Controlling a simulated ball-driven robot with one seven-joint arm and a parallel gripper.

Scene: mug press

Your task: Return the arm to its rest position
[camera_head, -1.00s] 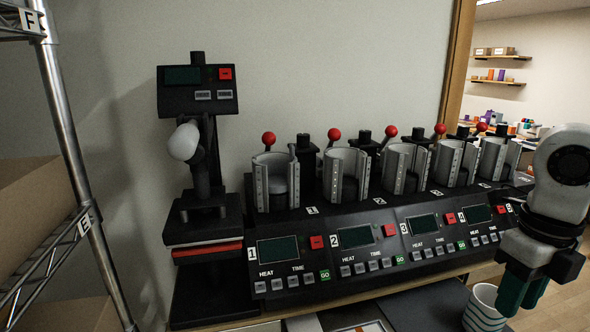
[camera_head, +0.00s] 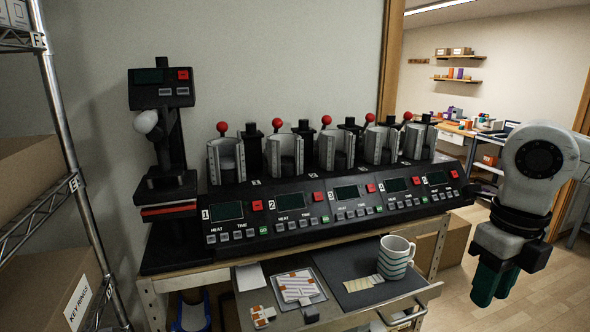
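My arm (camera_head: 540,165) hangs at the right side of the view, folded downward. My gripper (camera_head: 495,288) points down with its dark green fingers side by side. It is to the right of the pull-out tray and apart from everything there. I see nothing held in it, but I cannot tell how far its fingers are apart. A white mug with green wavy stripes (camera_head: 396,262) stands upright on a dark mat (camera_head: 340,262) on the pull-out tray, to the left of my gripper.
A mug press (camera_head: 330,208) with several numbered stations stands on the bench, with a flat press (camera_head: 166,195) to its left. A wire shelf (camera_head: 75,190) with boxes is at far left. Open floor (camera_head: 540,300) lies around my gripper. A cardboard box (camera_head: 452,245) stands behind.

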